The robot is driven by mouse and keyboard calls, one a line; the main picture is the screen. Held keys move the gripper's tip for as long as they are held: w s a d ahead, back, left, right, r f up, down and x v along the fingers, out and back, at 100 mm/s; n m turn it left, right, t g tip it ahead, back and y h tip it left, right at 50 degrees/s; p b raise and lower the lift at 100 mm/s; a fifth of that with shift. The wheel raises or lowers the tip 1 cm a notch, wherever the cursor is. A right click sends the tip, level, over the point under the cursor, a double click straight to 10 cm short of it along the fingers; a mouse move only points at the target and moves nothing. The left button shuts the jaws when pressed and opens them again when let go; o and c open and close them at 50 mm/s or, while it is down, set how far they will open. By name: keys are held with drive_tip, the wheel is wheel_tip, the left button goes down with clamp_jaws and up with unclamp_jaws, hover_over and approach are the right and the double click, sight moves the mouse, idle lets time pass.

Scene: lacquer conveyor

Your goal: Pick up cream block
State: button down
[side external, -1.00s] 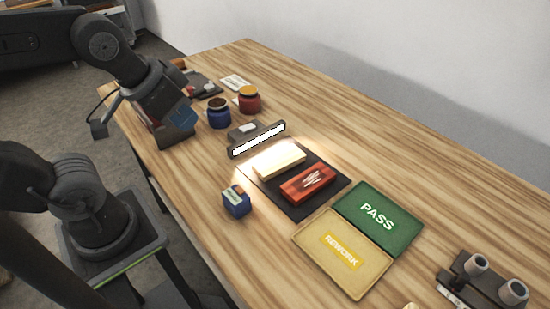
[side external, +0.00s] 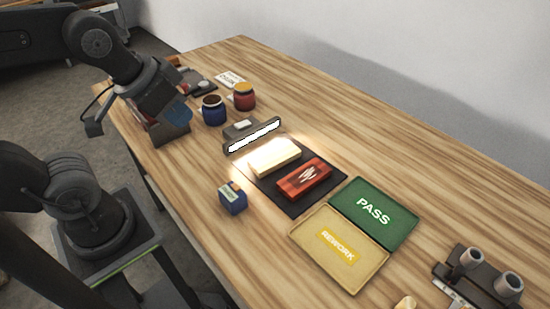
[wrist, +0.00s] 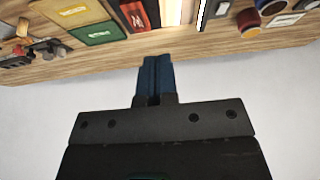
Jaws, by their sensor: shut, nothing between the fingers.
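The cream block (side external: 275,156) lies flat on a dark mat (side external: 298,208), beside a red block (side external: 304,178) with white scratch-like marks. Bright light falls on it. In the wrist view the cream block (wrist: 172,10) appears at the top edge, partly cut off. My gripper (side external: 180,110) is at the left side of the table, above it and well apart from the cream block. Its blue fingers are shut with nothing between them, as the wrist view (wrist: 156,62) also shows.
A lit lamp bar (side external: 253,136) stands just behind the block. A small blue box (side external: 232,198) stands in front of the mat. Blue (side external: 213,112) and red (side external: 244,98) jars are near my gripper. Green PASS (side external: 390,232) and yellow REWORK (side external: 322,258) trays lie to the right.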

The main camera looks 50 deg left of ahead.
drive_tip(key=c, duration=1.8)
unclamp_jaws()
drive_tip(key=o, duration=1.7)
drive_tip(key=m+g, duration=0.1)
drive_tip(key=g, duration=0.5)
hover_over(275, 155)
drive_tip(key=f, duration=1.9)
drive_tip(key=shift+s+f, duration=0.35)
drive_tip(key=shift+w+f, duration=0.15)
drive_tip(key=shift+f, duration=1.2)
drive_tip(key=shift+w+f, duration=0.1)
drive_tip(key=shift+f, duration=1.2)
